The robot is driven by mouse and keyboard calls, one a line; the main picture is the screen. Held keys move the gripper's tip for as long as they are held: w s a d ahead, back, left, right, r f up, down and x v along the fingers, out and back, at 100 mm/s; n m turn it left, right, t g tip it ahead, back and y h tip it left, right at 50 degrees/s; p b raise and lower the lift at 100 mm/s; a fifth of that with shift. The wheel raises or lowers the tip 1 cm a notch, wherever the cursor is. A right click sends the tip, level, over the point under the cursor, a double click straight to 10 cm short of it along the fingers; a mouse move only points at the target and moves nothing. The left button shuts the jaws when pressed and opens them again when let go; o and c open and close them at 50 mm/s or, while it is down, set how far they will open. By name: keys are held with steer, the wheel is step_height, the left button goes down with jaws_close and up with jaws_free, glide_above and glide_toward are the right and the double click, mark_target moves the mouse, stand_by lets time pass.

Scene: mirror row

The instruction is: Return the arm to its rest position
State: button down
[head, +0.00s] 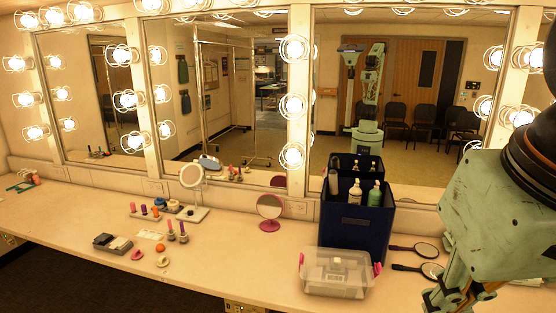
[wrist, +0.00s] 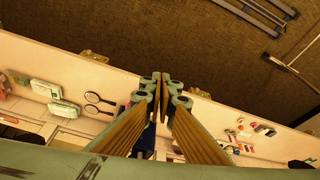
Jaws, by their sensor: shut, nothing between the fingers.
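My gripper (wrist: 161,80) is in the middle of the wrist view, its two fingers together with nothing between them. Below it in that view lies the counter, with brown floor beyond the counter's edge. In the head view my green arm fills the right side, in front of the counter's right end. The lower part of the arm there is cut off by the frame's bottom edge, so the fingertips do not show. My arm hides part of the counter and the mirror behind it.
A dark blue bin (head: 345,230) with bottles stands left of my arm. A clear lidded box (head: 335,278) sits before it. Hand mirrors (head: 414,249) lie between bin and arm. A pink round mirror (head: 269,208) and cosmetics are further left. The front counter middle is fairly clear.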

steer(key=shift+s+a+f, duration=0.1)
steer(key=shift+s+f, duration=0.2)
steer(key=shift+s, duration=0.55)
steer(key=shift+s+a+f, duration=0.1)
steer(key=shift+s+f, duration=0.2)
steer(key=shift+s, duration=0.5)
steer(key=shift+w+r, duration=0.1)
steer(key=shift+w, duration=0.05)
